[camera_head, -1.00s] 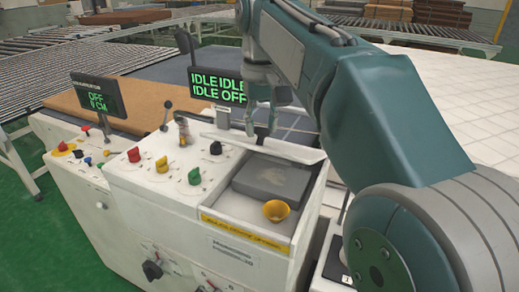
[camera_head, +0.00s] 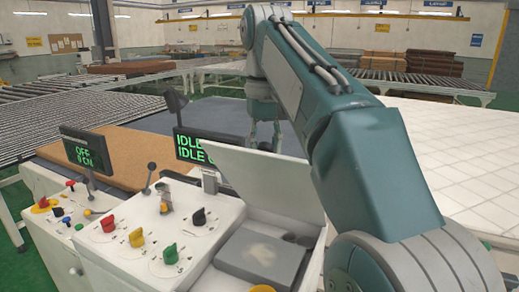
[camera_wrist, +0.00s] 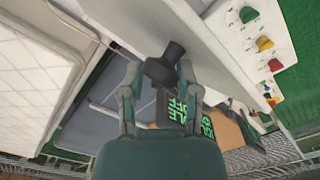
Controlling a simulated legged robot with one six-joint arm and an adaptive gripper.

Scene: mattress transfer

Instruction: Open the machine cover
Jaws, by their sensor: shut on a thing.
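The machine cover (camera_head: 262,182) is a white panel tilted up along the back of the control console's right-hand compartment, which stands open. My gripper (camera_head: 266,140) is behind the cover's raised upper edge in the head view. In the wrist view the fingers of my gripper (camera_wrist: 160,72) are on either side of a black handle (camera_wrist: 165,64) on the white cover (camera_wrist: 150,22), and hold it. The exact finger contact is hard to make out. In the head view the handle is mostly hidden.
The console (camera_head: 115,262) carries red, yellow, green and black knobs and a lever. A grey block (camera_head: 258,258) lies in the open compartment, with a yellow object (camera_head: 262,288) at its front. Green-text displays (camera_head: 198,148) stand behind. A white quilted mattress (camera_head: 465,150) lies at right.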

